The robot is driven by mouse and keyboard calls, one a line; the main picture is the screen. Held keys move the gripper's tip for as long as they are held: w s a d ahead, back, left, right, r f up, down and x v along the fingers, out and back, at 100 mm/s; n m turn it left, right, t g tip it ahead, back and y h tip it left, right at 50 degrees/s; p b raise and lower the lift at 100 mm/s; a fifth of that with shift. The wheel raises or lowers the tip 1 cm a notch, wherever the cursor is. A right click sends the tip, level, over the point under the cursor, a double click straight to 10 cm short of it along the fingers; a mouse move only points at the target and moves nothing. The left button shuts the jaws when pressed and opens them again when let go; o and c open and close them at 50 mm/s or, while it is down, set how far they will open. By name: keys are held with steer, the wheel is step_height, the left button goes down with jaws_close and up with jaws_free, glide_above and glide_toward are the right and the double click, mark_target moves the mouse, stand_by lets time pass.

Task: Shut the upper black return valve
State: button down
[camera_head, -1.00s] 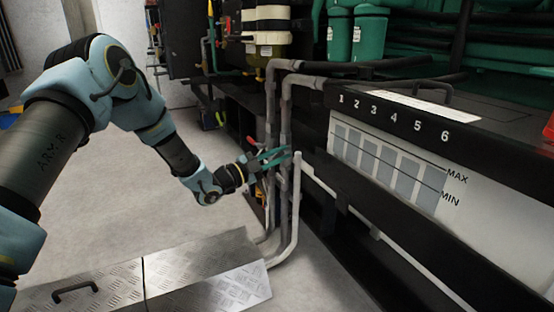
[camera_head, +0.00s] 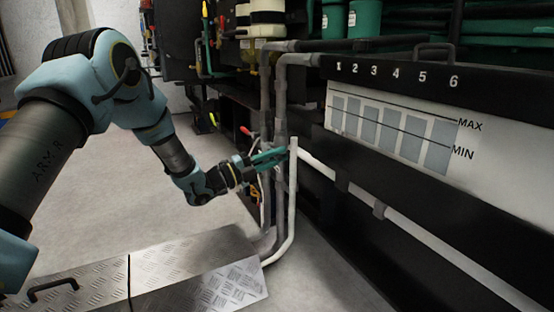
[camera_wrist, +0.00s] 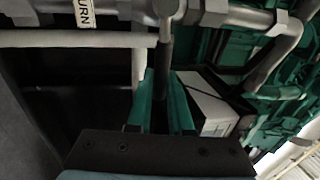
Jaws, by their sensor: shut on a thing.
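My gripper (camera_head: 270,158) is at the grey vertical pipes in the head view. In the wrist view its two teal fingers (camera_wrist: 162,88) stand on either side of a dark lever (camera_wrist: 165,50), shut on it. The lever runs up from between the fingers to a fitting on a grey pipe (camera_wrist: 225,17). I take it for the black return valve's handle; whether it is the upper one I cannot tell. A white label (camera_wrist: 84,13) with the letters "URN" shows on the pipe. In the head view the fingers hide the lever.
A red handle (camera_head: 246,131) shows just left of the pipes. A pale upright pipe (camera_head: 293,190) stands close right of my fingers. The black unit with the numbered level panel (camera_head: 395,125) fills the right. Metal tread-plate boxes (camera_head: 190,262) lie below; grey floor is free at left.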

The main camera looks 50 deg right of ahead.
steer(key=shift+f, duration=0.15)
steer(key=c, duration=0.8)
jaws_free()
steer(key=p+v, duration=0.3)
steer(key=v, duration=0.7)
steer(key=shift+w+a+f, duration=0.1)
steer(key=shift+w+a, duration=0.1)
steer(key=shift+a, duration=0.15)
